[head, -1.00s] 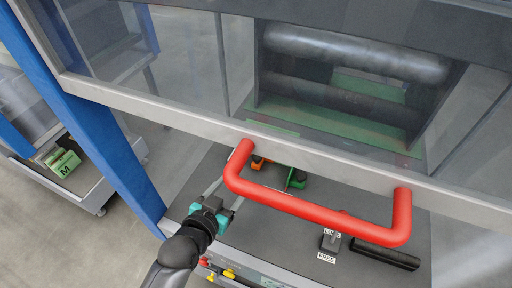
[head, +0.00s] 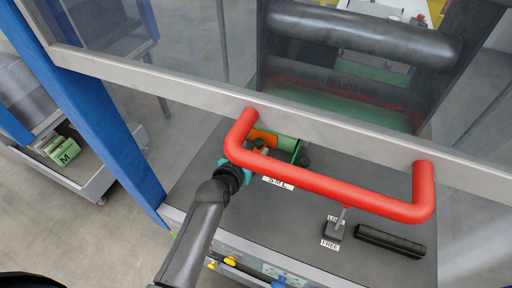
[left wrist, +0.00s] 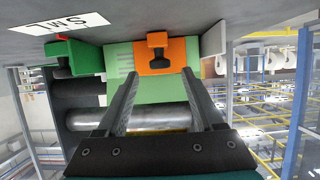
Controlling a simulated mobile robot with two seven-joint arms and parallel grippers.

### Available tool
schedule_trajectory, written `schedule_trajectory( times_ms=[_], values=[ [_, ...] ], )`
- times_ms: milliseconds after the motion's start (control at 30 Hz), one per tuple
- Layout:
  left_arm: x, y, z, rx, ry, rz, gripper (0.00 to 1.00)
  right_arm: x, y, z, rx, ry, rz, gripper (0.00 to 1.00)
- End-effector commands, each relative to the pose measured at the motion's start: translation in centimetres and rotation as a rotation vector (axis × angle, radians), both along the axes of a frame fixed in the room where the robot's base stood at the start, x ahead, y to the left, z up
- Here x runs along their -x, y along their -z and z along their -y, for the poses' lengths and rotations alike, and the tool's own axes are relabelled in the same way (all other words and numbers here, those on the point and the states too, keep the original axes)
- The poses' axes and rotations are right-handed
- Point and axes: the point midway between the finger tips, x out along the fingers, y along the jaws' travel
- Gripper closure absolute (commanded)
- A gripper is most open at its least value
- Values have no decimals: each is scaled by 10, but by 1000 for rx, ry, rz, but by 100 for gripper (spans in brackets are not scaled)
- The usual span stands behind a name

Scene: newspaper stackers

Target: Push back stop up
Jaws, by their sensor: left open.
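The panel carries an orange block (head: 264,136) beside a green piece (head: 287,144), partly hidden behind the red handle. I cannot tell for sure which is the back stop. In the left wrist view the orange block (left wrist: 160,59) has an upright knob and sits in front of a light green plate (left wrist: 122,58). A darker green block (left wrist: 75,58) is to its left. My left gripper (left wrist: 160,76) is open, its two fingers pointing at the orange block with nothing visibly held between them. In the head view its fingertips are hidden near the red handle. My right gripper is not in view.
A thick red handle (head: 330,192) on the clear guard's frame arches over the panel, very close to my left gripper. A LOCK/FREE lever (head: 335,229) and a black bar (head: 390,241) are to the right. An S M L label (head: 277,183) lies below the handle.

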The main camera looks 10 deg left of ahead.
Motion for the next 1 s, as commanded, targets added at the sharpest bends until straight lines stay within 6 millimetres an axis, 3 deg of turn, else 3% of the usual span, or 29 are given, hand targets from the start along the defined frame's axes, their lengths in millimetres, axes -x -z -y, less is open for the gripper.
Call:
schedule_trajectory(
  times_ms=[233, 633, 1000],
  values=[
    [-24, 10, 4, 0, -1, 2, 31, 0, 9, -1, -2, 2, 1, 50],
    [-29, 12, 5, 0, -1, 1, 31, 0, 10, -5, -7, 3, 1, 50],
    [-29, 12, 5, -1, -1, 0, 72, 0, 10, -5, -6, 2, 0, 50]
  ],
)
